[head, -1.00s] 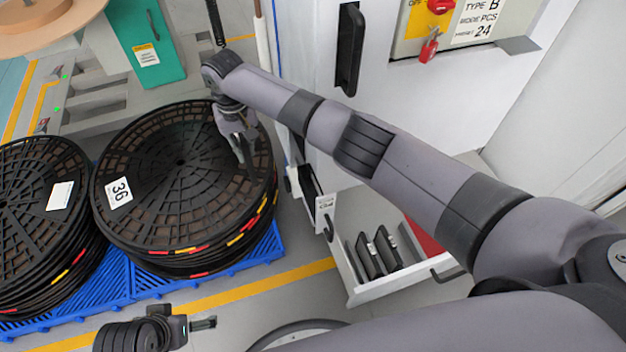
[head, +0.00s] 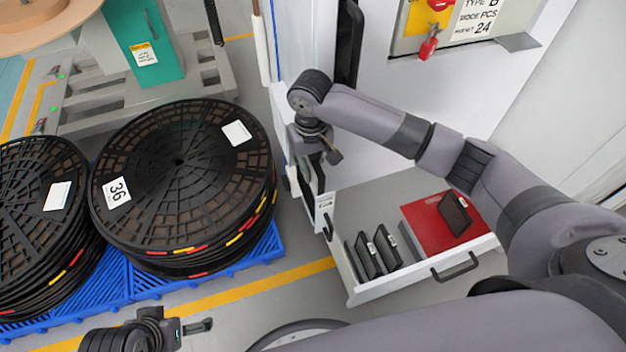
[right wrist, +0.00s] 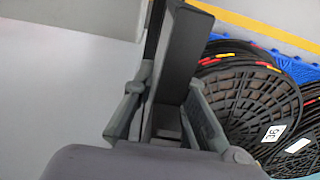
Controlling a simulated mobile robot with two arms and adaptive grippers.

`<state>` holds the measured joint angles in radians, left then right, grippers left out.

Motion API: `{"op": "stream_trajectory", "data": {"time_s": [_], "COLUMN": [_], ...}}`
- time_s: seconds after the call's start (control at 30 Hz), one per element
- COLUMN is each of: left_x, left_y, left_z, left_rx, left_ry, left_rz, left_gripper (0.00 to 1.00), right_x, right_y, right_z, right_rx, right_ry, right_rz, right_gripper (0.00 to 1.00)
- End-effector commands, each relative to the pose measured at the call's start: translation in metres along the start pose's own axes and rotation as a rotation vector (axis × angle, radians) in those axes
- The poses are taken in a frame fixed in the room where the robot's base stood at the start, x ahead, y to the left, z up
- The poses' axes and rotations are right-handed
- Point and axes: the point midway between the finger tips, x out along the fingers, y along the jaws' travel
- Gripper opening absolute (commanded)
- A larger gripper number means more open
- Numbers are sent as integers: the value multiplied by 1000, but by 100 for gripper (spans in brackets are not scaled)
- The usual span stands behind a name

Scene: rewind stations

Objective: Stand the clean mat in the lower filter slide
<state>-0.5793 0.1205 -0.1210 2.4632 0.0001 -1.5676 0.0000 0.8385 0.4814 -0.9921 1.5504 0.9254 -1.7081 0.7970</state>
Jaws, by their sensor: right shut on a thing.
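My right gripper (head: 318,146) is at the left side of the white cabinet, above the open drawer's left end. In the right wrist view its fingers (right wrist: 168,85) are shut on a dark flat mat (right wrist: 180,55), seen nearly edge-on. In the head view the held mat is mostly hidden by the gripper. Narrow white-edged slides with dark insides (head: 318,185) are just below the gripper; I cannot tell whether the mat touches one. My left gripper (head: 198,326) is low at the left, away from the cabinet; its finger gap is unclear.
An open white drawer (head: 352,290) holds several standing dark mats (head: 378,250) and a red section (head: 425,222) with one dark mat (head: 454,213) on it. Stacked black reels (head: 180,175) stand on blue pallets (head: 255,250) at left. A handle (head: 349,45) is above my right gripper.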

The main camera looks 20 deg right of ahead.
Motion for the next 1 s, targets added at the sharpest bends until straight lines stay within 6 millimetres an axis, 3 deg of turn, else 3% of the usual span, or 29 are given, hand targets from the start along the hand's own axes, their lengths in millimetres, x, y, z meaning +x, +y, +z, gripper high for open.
{"op": "stream_trajectory", "data": {"time_s": [0.17,0.43,0.57,1.0], "left_x": [-2,17,18,12], "left_y": [0,1,2,1], "left_z": [1,4,-7,-1], "left_rx": [-1,0,1,0], "left_ry": [3,13,58,27], "left_rz": [-1,0,2,1], "left_gripper": [97,97,97,97], "right_x": [10,53,54,59], "right_y": [0,2,4,3], "right_z": [0,0,2,2], "right_rx": [1,1,1,0], "right_ry": [0,3,3,2], "right_rz": [1,2,1,1], "right_gripper": [0,0,0,0]}}
